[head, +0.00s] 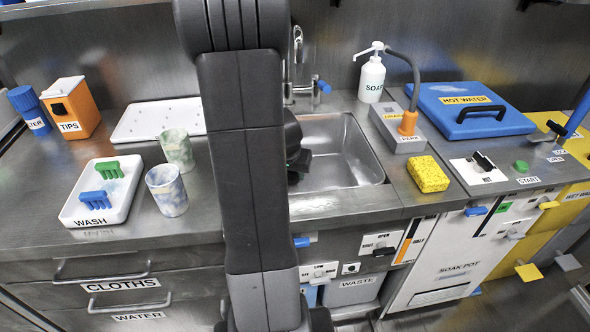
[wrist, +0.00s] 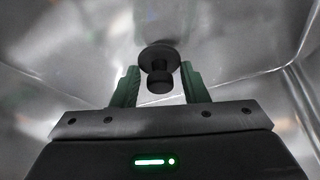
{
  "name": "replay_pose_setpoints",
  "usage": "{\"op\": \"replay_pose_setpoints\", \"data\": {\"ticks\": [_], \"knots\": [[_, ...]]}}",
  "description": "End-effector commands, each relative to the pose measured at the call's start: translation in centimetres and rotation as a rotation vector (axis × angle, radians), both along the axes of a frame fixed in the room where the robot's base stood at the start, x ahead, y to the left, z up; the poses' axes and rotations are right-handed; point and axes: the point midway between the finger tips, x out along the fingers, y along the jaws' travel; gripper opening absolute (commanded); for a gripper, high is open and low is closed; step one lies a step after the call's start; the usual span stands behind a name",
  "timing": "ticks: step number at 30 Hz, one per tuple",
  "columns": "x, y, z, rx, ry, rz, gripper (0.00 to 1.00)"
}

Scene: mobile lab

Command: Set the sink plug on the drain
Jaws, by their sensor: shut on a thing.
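The black sink plug (wrist: 160,54) shows in the wrist view as a round disc with a knob. The knob is between the two green fingers of my gripper (wrist: 158,78), which is shut on the plug. Around it are the grey metal floor and walls of the sink. In the head view my gripper (head: 299,160) is low inside the left part of the sink basin (head: 343,146), partly behind my arm. The plug is hidden in that view. I cannot see the drain in either view, nor tell whether the plug touches the sink floor.
The tap (head: 308,88) stands behind the basin. A yellow sponge (head: 428,174) and a soap bottle (head: 372,77) are right of it. Two marbled cups, one in front (head: 167,191), and the wash tray (head: 101,206) stand left. The basin's right part is clear.

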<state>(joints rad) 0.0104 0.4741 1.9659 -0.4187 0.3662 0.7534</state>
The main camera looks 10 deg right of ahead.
Motion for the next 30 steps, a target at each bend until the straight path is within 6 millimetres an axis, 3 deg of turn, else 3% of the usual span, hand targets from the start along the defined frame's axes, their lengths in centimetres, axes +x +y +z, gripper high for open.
{"op": "replay_pose_setpoints", "data": {"ticks": [6, 9, 22, 23, 25, 30], "knots": [[3.4, -1.5, 0.2, 0.000, 0.000, -0.002, 0.18], [3.2, -1.4, -1.1, -0.001, 0.001, 0.001, 0.18], [3.2, -1.3, -1.6, 0.000, -0.001, 0.000, 0.18], [3.2, -1.3, -1.4, 0.000, -0.001, 0.000, 0.46], [3.2, -1.3, -1.4, 0.000, -0.001, 0.000, 0.60], [3.2, -1.3, -1.4, 0.000, 0.000, 0.000, 0.62]]}}
